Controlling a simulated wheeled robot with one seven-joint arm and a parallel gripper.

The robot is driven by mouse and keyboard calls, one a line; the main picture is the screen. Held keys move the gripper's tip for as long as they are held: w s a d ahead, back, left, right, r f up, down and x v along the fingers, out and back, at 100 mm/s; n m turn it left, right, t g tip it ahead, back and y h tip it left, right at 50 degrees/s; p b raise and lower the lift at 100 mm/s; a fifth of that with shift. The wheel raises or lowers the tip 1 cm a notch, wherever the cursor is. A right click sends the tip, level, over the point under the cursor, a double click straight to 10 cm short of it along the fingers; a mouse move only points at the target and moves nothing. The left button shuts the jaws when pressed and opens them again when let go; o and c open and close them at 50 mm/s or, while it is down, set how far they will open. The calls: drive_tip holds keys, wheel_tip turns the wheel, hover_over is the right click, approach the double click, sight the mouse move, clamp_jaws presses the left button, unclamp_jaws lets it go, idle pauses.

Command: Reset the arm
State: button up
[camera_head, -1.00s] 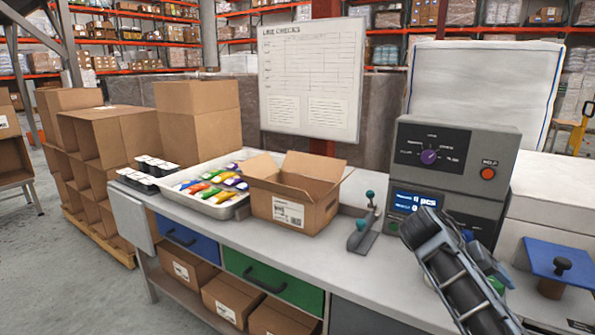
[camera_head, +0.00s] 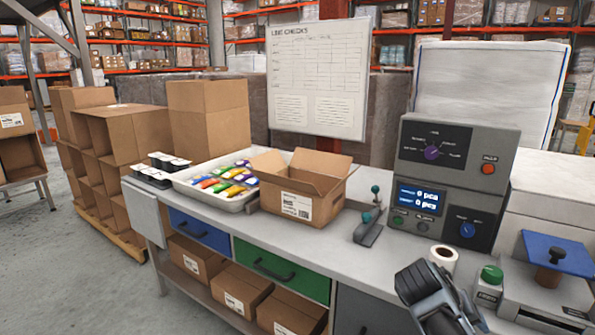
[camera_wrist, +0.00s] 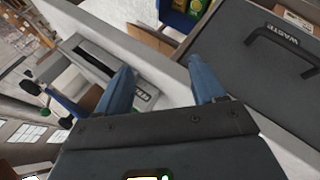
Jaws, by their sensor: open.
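In the wrist view my gripper (camera_wrist: 164,84) is open, its two blue-grey fingers apart with nothing between them. It hangs by the bench edge, with a drawer front marked WASTE to its right. In the head view my dark arm end (camera_head: 437,296) is at the lower right, in front of the bench. It stands below the grey weigher (camera_head: 447,180) and just in front of a white roll (camera_head: 443,257). The fingertips cannot be made out clearly in the head view.
A drawer with a green front (camera_head: 282,273) lies below. Floor at left is partly clear.

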drive_tip(key=s+a+f+n+t+y, duration=0.2)
drive_tip(key=s+a+f+t+y, duration=0.3)
drive_tip(key=s+a+f, duration=0.9)
drive_tip(key=s+a+t+y, duration=0.1)
drive_tip(key=s+a+y, duration=0.15)
drive_tip(key=s, duration=0.55)
drive_tip(key=s+r+t, duration=0.4)
drive_tip(key=s+r, duration=0.3)
drive_tip(key=s, duration=0.7)
drive_tip(key=s+d+r+t, duration=0.1)
drive_tip(key=s+r, duration=0.4)
drive_tip(key=r, duration=0.3)
drive_tip(key=s+d+r+t, duration=0.2)
drive_tip(key=s+r, duration=0.3)
drive_tip(key=r, duration=0.4)
drive_tip(key=shift+d+y, duration=0.15)
drive_tip(key=shift+y, duration=0.2)
drive_tip(key=shift+s+r, duration=0.1)
